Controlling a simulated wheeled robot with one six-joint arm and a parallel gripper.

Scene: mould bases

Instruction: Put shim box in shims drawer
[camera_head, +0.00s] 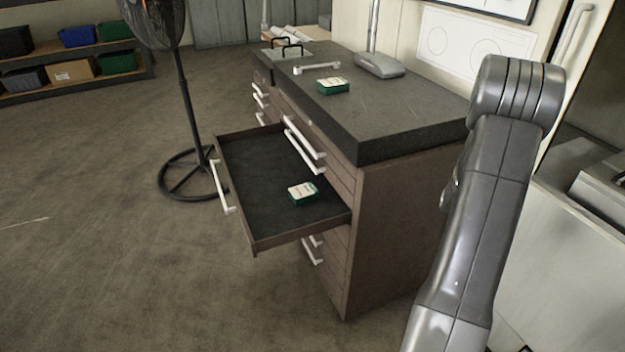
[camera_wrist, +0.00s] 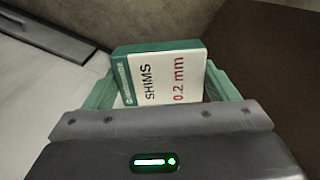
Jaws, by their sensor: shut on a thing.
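A green and white shim box (camera_wrist: 165,75), labelled "SHIMS 0.2 mm", is between the green fingers of my gripper (camera_wrist: 163,82) in the wrist view. My gripper is shut on it. Neither that box nor my gripper can be made out in the head view. An open drawer (camera_head: 245,160) with a dark lining sticks out of the brown cabinet (camera_head: 385,230). Another green and white box (camera_head: 302,192) lies in the drawer, near its right end. A similar box (camera_head: 333,86) sits on the dark cabinet top.
A fan on a stand (camera_head: 183,100) stands just left of the open drawer. A grey stand base (camera_head: 379,66) and white handle (camera_head: 316,69) are on the cabinet top. Shelves with bins (camera_head: 78,36) stand at the far left. The floor in front is clear.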

